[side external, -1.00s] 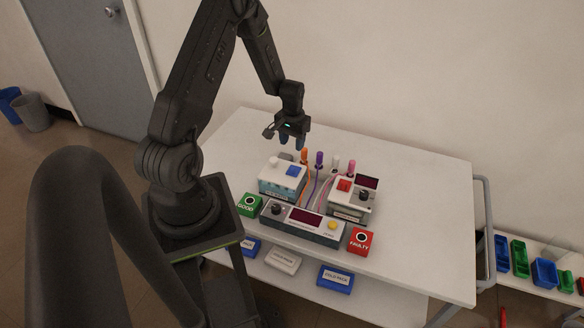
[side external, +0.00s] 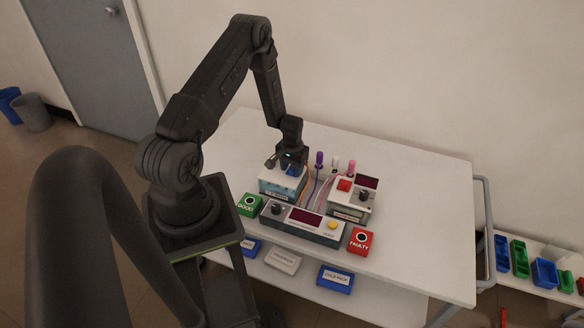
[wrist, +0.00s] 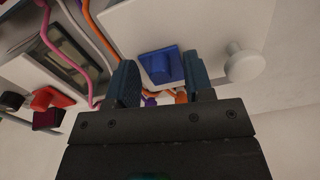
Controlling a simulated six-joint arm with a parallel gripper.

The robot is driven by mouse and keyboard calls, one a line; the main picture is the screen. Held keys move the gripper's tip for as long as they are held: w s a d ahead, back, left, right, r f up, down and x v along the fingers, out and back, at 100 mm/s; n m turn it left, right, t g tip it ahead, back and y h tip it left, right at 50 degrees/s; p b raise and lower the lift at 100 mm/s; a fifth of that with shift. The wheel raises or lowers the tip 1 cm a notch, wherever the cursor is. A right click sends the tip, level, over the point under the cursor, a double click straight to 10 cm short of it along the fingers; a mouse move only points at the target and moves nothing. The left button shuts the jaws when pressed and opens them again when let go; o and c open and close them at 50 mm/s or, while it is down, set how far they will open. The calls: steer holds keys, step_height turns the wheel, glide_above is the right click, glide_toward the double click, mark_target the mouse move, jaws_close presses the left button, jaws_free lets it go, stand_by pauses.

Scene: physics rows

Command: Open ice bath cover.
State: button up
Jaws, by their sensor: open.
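The ice bath looks to be the white-topped box with a light blue body (side external: 277,187) at the left of the device group. Its top carries a blue square piece with a raised grip (wrist: 161,65) and a white round knob (wrist: 242,66). My gripper (side external: 291,164) is low over the back of this box. In the wrist view my gripper (wrist: 163,85) is open, with its two blue fingers apart and the blue piece showing between and just beyond them. I cannot tell whether the fingers touch it. The gripper partly hides the box top in the side view.
A device with a red button (side external: 345,185) stands to the right, and a long control unit (side external: 303,223) lies in front. Purple (side external: 319,160), white and pink handled probes with cables stand behind. GOOD (side external: 249,205) and FAULTY (side external: 361,241) boxes flank the control unit. The table's right side is clear.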

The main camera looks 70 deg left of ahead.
mark_target(286, 185)
jaws_close()
stand_by(0.3)
steer(key=shift+s+d, duration=1.8)
steer(key=shift+c, duration=1.6)
jaws_free()
steer(key=o, duration=0.3)
step_height(286, 185, up, 14)
steer(key=shift+f, duration=0.1)
steer(key=shift+w, duration=0.1)
